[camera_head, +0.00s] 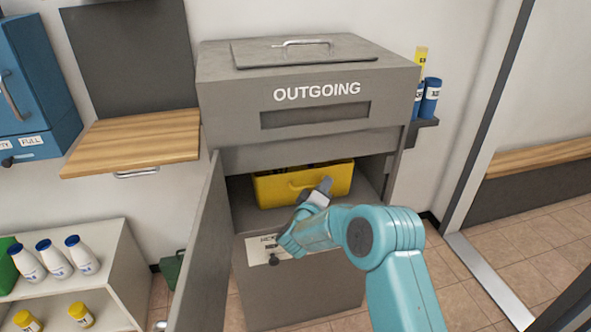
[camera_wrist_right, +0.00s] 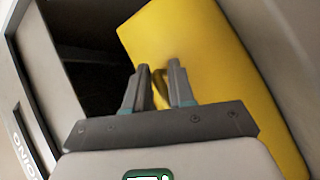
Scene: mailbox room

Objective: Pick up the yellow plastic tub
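The yellow plastic tub (camera_head: 325,181) sits in the open compartment of the grey cabinet marked OUTGOING (camera_head: 318,97). Its front wall faces out, and a handle shows on it. Dark contents show at its top edge, too dim to make out. My right gripper (camera_head: 326,186) is at the front of the tub, by the handle. In the right wrist view its two fingers (camera_wrist_right: 159,70) are apart, with the handle between them and the tub's yellow wall (camera_wrist_right: 205,45) behind. Contact with the handle is unclear. My left gripper is out of view.
The cabinet's door (camera_head: 203,250) hangs open on the left. A wooden shelf (camera_head: 135,141) and a white shelf unit (camera_head: 118,265) with bottles stand left. A small ledge with blue and yellow containers (camera_head: 430,98) is on the cabinet's right.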

